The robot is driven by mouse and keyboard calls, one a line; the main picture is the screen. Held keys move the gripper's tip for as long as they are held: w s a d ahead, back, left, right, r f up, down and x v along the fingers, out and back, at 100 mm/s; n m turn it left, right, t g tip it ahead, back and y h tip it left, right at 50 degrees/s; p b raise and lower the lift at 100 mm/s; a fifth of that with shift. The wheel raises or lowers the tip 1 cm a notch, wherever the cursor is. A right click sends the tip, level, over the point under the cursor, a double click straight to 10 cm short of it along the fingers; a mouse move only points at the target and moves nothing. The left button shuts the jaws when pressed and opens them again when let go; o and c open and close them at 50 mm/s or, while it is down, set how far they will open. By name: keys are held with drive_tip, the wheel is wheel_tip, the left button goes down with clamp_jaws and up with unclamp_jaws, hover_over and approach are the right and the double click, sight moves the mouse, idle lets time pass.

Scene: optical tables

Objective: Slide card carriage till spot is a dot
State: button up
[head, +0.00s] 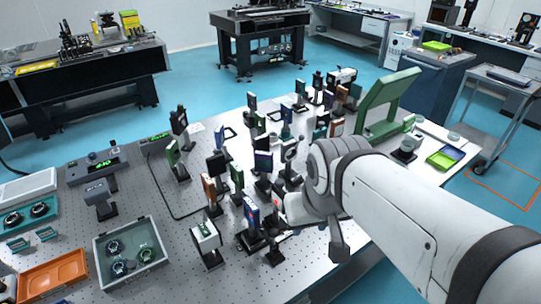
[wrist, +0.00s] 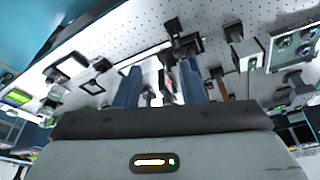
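My gripper (wrist: 160,85) shows in the wrist view as two blue fingers set apart, with bright table and a small dark and reddish part (wrist: 167,90) visible between them. I cannot tell whether the fingers touch that part. In the head view my arm reaches down from the right among the optics, and its fingertips are not clear. A small red spot (head: 277,203) shows just left of my wrist. Dark mounts (head: 271,232) and a blue-framed mount (head: 251,213) stand beside it. I cannot single out the card carriage or its rail for certain.
Several upright mounts crowd the perforated table (head: 180,255) around my gripper, including a white box-shaped mount (head: 206,238). A green angled frame (head: 390,97) stands behind my arm. A grey tray (head: 104,261) and orange tray (head: 52,272) lie left.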

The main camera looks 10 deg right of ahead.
drive_tip(key=shift+o, duration=0.8)
drive_tip(key=shift+w, duration=0.15)
drive_tip(key=shift+w+r, duration=0.15)
drive_tip(key=shift+w, duration=0.2)
drive_tip(key=m+g, duration=0.3)
drive_tip(key=m, duration=0.1)
hover_over(279, 181)
drive_tip(key=shift+s+f+p, duration=0.2)
drive_tip(key=shift+f+p, duration=0.1)
drive_tip(key=shift+f, duration=0.7)
drive_tip(key=shift+w+f, duration=0.2)
drive_tip(key=shift+f, duration=0.3)
wheel_tip(279, 181, down, 7)
drive_tip(key=shift+f+p, duration=0.1)
drive_tip(key=shift+p, duration=0.55)
